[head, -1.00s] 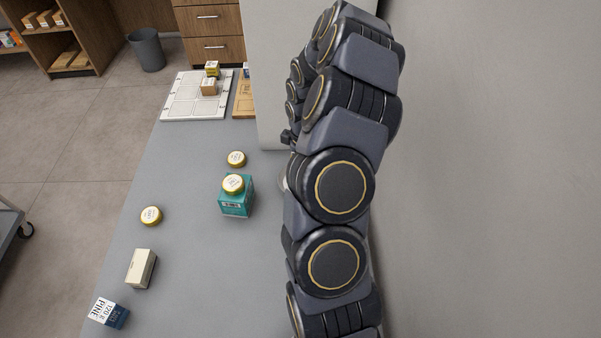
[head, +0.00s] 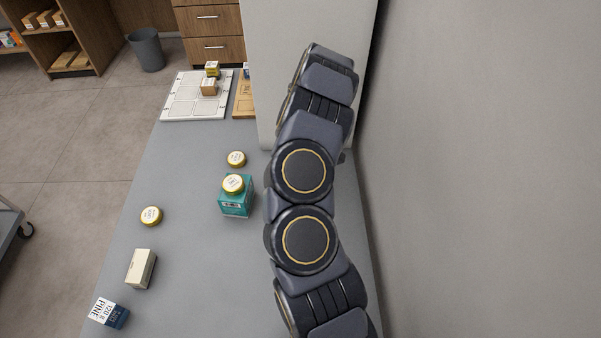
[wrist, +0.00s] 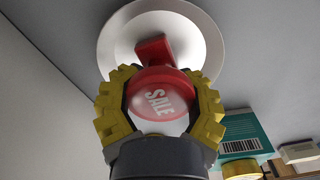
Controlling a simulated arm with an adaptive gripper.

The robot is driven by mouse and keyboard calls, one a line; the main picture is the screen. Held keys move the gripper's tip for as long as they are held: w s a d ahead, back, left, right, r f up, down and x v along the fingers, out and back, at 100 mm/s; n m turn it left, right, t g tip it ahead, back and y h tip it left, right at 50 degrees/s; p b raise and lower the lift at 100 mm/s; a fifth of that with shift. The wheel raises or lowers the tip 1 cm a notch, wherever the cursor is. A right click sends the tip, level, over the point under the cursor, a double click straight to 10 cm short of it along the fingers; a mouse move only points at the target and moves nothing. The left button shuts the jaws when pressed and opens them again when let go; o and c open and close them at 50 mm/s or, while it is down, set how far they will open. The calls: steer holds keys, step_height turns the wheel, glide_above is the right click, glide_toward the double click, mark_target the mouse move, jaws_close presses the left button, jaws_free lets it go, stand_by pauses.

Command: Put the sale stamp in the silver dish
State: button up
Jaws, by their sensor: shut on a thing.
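The sale stamp (wrist: 158,100) is red, with "SALE" on its round face and a red block-like part beyond it. My gripper (wrist: 160,92), with yellow ribbed fingers, is shut on the stamp's round part in the wrist view. The silver dish (wrist: 116,42) looks pale and round there, lying on the grey counter directly behind the stamp as seen. The stamp's block overlaps the dish's middle; I cannot tell whether they touch. In the head view my arm hides the gripper, stamp and dish.
A teal box (head: 236,205) with a gold-lidded jar (head: 233,184) stands left of my arm. A white tray (head: 182,108) is at the back. A wall rises right.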

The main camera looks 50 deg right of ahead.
steer(key=o, duration=1.3)
steer(key=shift+f, duration=0.1)
step_height(320, 180, up, 12)
steer(key=s+a+r, duration=0.2)
steer(key=a+r, duration=0.5)
steer(key=a, duration=0.3)
steer(key=s+a+r, duration=0.1)
steer(key=a+r, duration=0.6)
steer(key=a, duration=0.3)
steer(key=s+a+r+m, duration=0.1)
steer(key=s+a, duration=0.2)
steer(key=s, duration=0.3)
steer(key=s+a+m+g, duration=0.1)
steer(key=s+a, duration=0.2)
steer(key=s, duration=0.3)
steer(key=s+a+r+m, duration=0.1)
steer(key=s+a, duration=0.2)
steer(key=s, duration=0.3)
steer(key=shift+s+a+r+m+g, duration=0.15)
steer(key=shift+s+r+m+g, duration=0.15)
